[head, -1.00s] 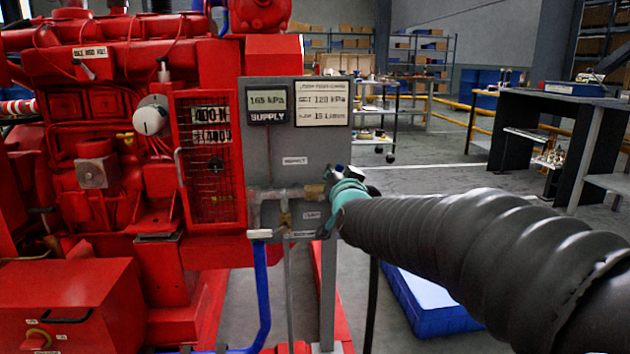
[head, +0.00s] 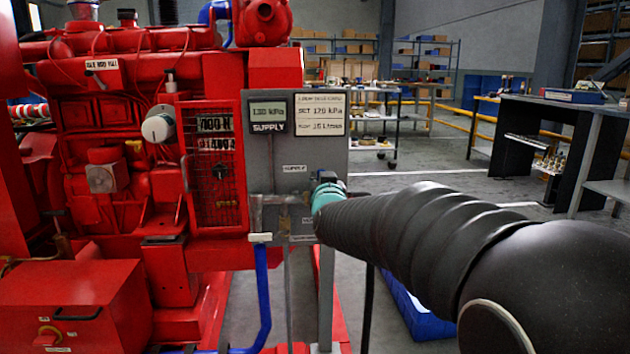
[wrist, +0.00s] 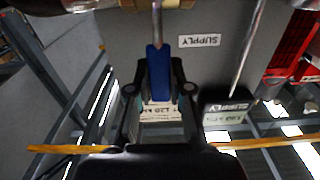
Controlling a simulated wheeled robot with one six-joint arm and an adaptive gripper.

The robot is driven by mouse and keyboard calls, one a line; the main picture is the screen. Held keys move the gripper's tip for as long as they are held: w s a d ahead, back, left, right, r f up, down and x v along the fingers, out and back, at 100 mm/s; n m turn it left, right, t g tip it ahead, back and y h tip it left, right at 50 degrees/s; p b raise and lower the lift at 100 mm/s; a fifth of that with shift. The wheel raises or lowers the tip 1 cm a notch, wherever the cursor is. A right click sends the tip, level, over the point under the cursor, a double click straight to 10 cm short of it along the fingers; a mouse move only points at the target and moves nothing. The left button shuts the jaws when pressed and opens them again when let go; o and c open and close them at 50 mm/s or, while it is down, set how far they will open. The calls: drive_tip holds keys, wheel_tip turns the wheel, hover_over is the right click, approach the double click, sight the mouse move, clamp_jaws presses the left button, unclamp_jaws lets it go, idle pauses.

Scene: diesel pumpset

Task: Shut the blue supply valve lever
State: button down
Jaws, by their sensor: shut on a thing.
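The blue supply valve lever (wrist: 157,72) shows in the wrist view, which is upside down. Its bare metal stem runs to the brass and metal pipework (wrist: 165,4) at the top edge, and it lies roughly at right angles to that pipe. My gripper (wrist: 159,92) has one dark finger on each side of the blue grip and is shut on it. A "SUPPLY" label (wrist: 200,40) is beside the lever. In the head view my arm's teal wrist (head: 325,196) covers most of the valve. The supply display (head: 267,112) reads about 130 kPa, blurred.
The grey panel (head: 262,165) stands beside the red engine (head: 120,140) and its guard grille (head: 212,170). A blue hose (head: 262,300) drops below the pipework. Workbenches stand behind, with open floor between.

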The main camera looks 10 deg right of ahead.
drive_tip(key=shift+r, duration=0.1)
drive_tip(key=c, duration=1)
unclamp_jaws()
drive_tip(key=shift+c, duration=0.2)
drive_tip(key=s, duration=1.2)
drive_tip(key=shift+a, duration=0.25)
